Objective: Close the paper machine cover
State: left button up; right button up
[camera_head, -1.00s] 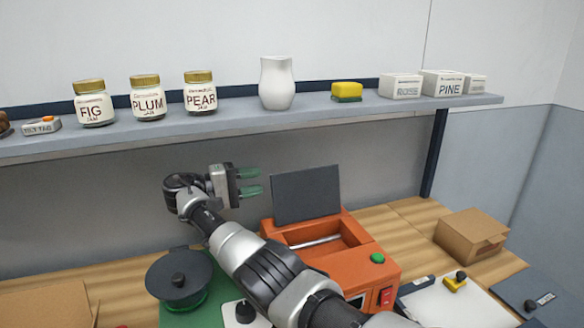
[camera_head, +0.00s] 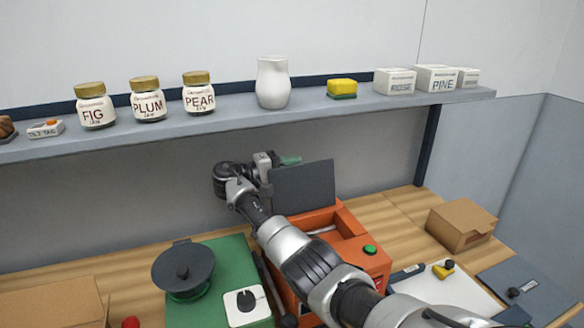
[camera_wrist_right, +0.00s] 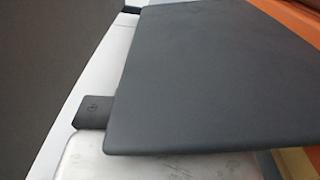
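The paper machine is an orange box (camera_head: 350,246) on the wooden table, with a green button on top. Its dark grey cover (camera_head: 303,187) stands raised at the back, so the bay below is open. My right gripper (camera_head: 290,161) is behind the cover's top edge, with a green fingertip showing above it. The cover hides most of the fingers, so I cannot tell how far apart they are. In the right wrist view the cover (camera_wrist_right: 205,80) fills much of the picture, close in front of the camera. My left gripper is not in view.
A shelf (camera_head: 230,116) with jars, a white vase (camera_head: 273,83) and small boxes runs above the table. A dark round-lidded item (camera_head: 184,268) on a green mat stands left of the machine. A cardboard box (camera_head: 461,224) is at the right.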

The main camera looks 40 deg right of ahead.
aim_at(298, 171)
jog(key=shift+c, duration=0.5)
grip_shut()
jog(key=shift+s+a+r+p, duration=0.25)
jog(key=shift+s+r+p, duration=0.4)
jog(key=shift+p, duration=0.5)
jog(key=shift+s+a+m, duration=0.2)
jog(key=shift+s+m, duration=0.5)
jog(key=shift+s, duration=0.15)
jog(key=shift+s+a+r+p, duration=0.15)
jog(key=shift+s+r+p, duration=0.1)
jog(key=shift+s+p, duration=0.1)
jog(key=shift+f, duration=0.2)
